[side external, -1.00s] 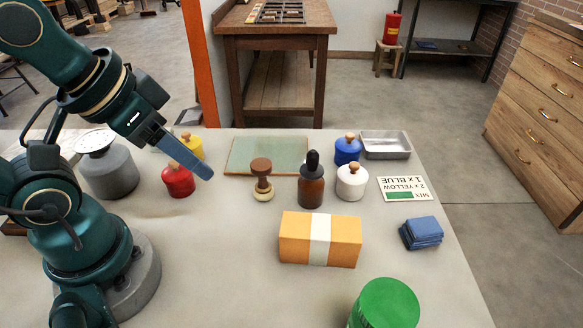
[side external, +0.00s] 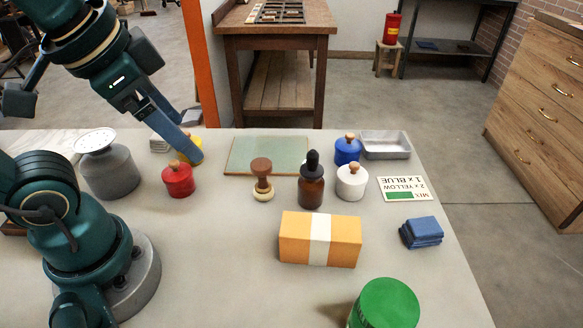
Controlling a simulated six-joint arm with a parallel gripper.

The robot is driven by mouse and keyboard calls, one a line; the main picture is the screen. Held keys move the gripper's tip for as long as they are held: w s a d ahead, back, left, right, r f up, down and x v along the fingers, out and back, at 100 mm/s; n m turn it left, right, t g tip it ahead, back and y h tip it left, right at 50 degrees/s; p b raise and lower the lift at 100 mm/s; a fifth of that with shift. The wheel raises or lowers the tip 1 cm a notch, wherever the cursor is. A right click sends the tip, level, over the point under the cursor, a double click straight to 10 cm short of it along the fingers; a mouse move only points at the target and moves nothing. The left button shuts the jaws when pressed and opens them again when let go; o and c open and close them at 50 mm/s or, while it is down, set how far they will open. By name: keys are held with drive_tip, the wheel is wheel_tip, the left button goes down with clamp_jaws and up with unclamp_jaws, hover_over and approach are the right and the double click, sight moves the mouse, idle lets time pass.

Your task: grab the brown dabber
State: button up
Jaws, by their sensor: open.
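The brown dabber (side external: 262,181) stands upright on the table in front of the green glass plate, with a brown knob on top and a pale round base. My gripper (side external: 192,138) is open and empty, up and to the left of the dabber. One finger reaches down in front of the yellow pot (side external: 190,150) and partly hides it; I cannot tell whether it touches the pot. The dabber is fully in view and apart from my gripper.
A dark dropper bottle (side external: 311,186) stands close right of the dabber. A red pot (side external: 178,179) is left of it, the green glass plate (side external: 265,152) behind, and an orange box (side external: 345,240) in front. White (side external: 352,182) and blue (side external: 347,150) pots stand farther right.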

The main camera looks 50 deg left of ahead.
drive_tip(key=w+a+f+m+y, duration=0.2)
drive_tip(key=a+m+y, duration=0.1)
drive_tip(key=m, duration=0.5)
wheel_tip(320, 180, up, 3)
drive_tip(key=m+t+y, duration=0.3)
drive_tip(key=m+t, duration=0.2)
drive_tip(key=m, duration=1.3)
hover_over(266, 160)
drive_tip(key=s+d, duration=0.1)
drive_tip(key=s, duration=0.2)
drive_tip(key=shift+m, duration=0.5)
wheel_tip(266, 160, down, 14)
drive_tip(key=shift+d+r, duration=0.1)
drive_tip(key=shift+r, duration=0.15)
drive_tip(key=shift+w+f, duration=0.1)
drive_tip(key=shift+f, duration=0.55)
drive_tip(key=shift+x, duration=2.5)
drive_tip(key=shift+r, duration=0.1)
clamp_jaws()
drive_tip(key=shift+w+r, duration=0.1)
drive_tip(key=shift+r, duration=0.05)
